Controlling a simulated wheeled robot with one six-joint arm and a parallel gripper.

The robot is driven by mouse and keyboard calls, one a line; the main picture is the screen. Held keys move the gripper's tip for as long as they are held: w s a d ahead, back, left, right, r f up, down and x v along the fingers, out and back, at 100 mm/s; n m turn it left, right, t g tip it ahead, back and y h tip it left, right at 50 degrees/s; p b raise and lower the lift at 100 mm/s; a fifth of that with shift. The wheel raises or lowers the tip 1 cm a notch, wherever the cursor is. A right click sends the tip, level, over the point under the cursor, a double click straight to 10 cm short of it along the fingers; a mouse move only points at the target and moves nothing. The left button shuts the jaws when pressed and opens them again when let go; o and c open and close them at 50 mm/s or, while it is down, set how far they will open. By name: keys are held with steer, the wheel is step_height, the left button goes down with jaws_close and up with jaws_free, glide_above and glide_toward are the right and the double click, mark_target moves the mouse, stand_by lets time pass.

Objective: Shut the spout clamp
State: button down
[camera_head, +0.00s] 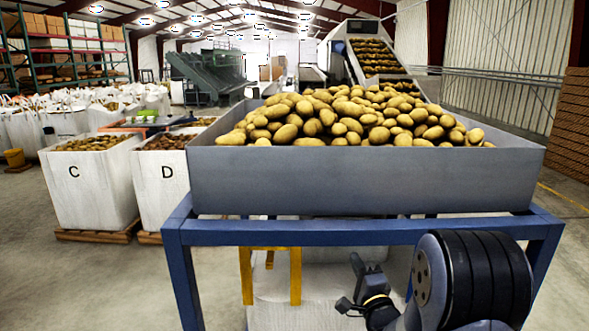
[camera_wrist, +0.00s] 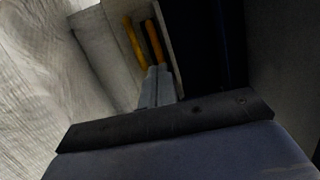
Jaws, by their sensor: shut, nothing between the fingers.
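In the wrist view, two orange bars (camera_wrist: 134,42) stand side by side against a pale panel, just beyond my gripper (camera_wrist: 159,72). They may belong to the spout clamp; its full shape and its state cannot be made out. My gripper's grey fingers are together and empty, pointing at the lower ends of the bars. I cannot tell whether they touch. In the head view, a yellow frame (camera_head: 295,276) hangs beneath the blue stand, in front of a white bag (camera_head: 270,312). My dark wrist shows low, right of it; the fingertips are not clear there.
A grey hopper (camera_head: 365,178) heaped with potatoes rests on the blue stand (camera_head: 350,231), whose beam and legs surround the space below. White bags marked C (camera_head: 85,190) and D (camera_head: 160,190) stand on pallets at left. The floor between them and the stand is clear.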

steer(key=r+b+v, duration=0.1)
steer(key=v, duration=0.7)
steer(key=shift+s+d+f+t+h, duration=0.25)
steer(key=shift+s+d+t+h, duration=0.05)
steer(key=shift+d+t, duration=0.15)
